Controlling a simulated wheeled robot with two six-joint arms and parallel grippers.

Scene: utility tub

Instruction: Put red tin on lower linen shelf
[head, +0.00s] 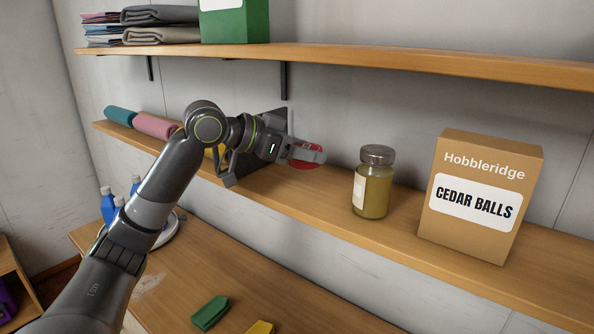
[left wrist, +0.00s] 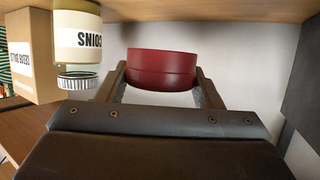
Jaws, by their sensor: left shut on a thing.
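The red tin (head: 301,164) is between the fingers of my left gripper (head: 307,154), which is shut on it. In the head view the fingers hide most of the tin. In the left wrist view the round dark red tin (left wrist: 162,70) sits between both fingertips (left wrist: 162,82), with the picture upside down. The tin is over the lower shelf (head: 400,244), between the dark bracket-like divider (head: 234,172) and the glass jar (head: 375,190). I cannot tell whether it touches the shelf. My right gripper is not in view.
A cedar balls box (head: 482,195) stands right of the jar. Rolled cloths (head: 155,125) lie left of the divider. The upper shelf (head: 350,61) holds folded cloth (head: 160,35) and a green box (head: 236,22).

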